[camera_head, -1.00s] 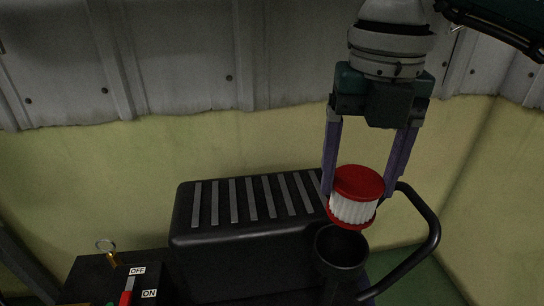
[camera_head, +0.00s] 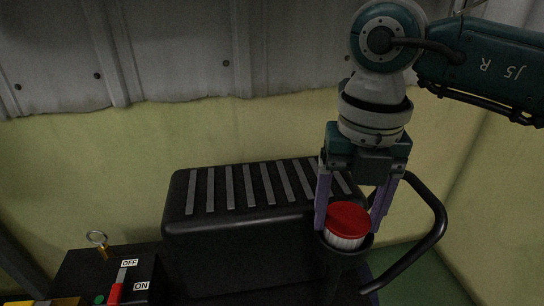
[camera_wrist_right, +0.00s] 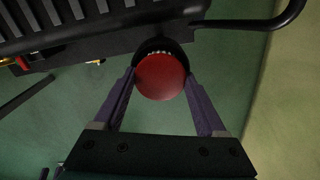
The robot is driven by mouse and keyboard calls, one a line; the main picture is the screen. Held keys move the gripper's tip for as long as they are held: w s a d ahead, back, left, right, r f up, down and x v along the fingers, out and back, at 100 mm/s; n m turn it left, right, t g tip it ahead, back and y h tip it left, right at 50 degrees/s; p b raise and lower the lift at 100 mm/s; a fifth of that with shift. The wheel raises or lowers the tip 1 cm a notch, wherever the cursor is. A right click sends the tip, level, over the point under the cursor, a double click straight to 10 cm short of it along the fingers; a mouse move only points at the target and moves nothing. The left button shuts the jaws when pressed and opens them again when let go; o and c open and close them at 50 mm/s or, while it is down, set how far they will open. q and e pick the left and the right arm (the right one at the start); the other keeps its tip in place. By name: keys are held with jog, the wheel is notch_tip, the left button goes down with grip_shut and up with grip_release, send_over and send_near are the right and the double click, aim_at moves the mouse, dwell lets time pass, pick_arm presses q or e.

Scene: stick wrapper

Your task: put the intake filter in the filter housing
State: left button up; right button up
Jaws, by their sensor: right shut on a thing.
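The intake filter (camera_head: 348,218) has a red cap and white pleated sides. My right gripper (camera_head: 349,228) is shut on it, one purple finger on each side. The filter sits upright at the mouth of the filter housing (camera_head: 343,262), a dark round cup, with its lower part hidden behind the cup's rim. In the right wrist view the red cap (camera_wrist_right: 160,78) shows between the fingers, and the dark housing rim (camera_wrist_right: 153,45) shows behind it. I cannot tell whether the filter touches the housing bottom. My left gripper is not in view.
A black ribbed machine body (camera_head: 240,245) stands left of the housing. A curved black handle (camera_head: 436,225) passes close on the right. A switch box (camera_head: 120,275) with ON and OFF labels and a key ring (camera_head: 97,240) are at the lower left.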

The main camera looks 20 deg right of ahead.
jog(key=o, duration=1.3)
